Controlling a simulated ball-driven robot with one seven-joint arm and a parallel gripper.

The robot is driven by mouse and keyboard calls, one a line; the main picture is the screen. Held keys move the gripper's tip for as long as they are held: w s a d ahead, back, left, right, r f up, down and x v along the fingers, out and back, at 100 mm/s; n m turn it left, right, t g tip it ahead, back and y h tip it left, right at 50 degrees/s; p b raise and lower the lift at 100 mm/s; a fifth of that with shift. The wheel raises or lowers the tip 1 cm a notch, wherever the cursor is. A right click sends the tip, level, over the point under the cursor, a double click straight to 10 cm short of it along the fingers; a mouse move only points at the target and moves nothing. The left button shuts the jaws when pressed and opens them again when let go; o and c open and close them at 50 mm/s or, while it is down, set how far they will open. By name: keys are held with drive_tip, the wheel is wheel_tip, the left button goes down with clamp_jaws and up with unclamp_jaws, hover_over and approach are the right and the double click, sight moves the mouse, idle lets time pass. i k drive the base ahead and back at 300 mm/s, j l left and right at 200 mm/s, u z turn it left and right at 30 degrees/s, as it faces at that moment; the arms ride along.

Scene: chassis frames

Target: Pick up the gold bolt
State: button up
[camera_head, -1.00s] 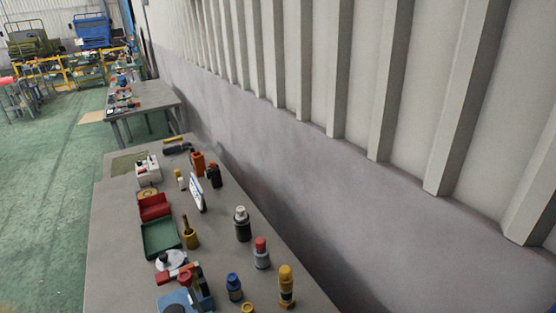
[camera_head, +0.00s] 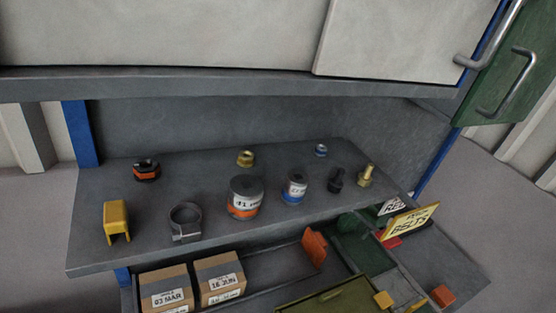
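A gold bolt (camera_head: 366,175) stands on the right part of a grey shelf (camera_head: 140,235), head down with its shank up. A dark bolt-like piece (camera_head: 336,180) stands close to its left. A gold nut (camera_head: 246,158) lies farther left, toward the back of the shelf. My gripper is not in view, so its state and its distance from the bolt do not show.
The shelf also holds labelled cans (camera_head: 244,197), a clamp ring (camera_head: 185,222) and a yellow bracket (camera_head: 116,221). A cabinet body (camera_head: 160,35) overhangs it. Cardboard boxes (camera_head: 165,287) and an olive case (camera_head: 340,295) sit below. A green door (camera_head: 510,75) stands open at right.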

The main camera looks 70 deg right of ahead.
sight(364, 179)
drive_tip(key=z, duration=1.85)
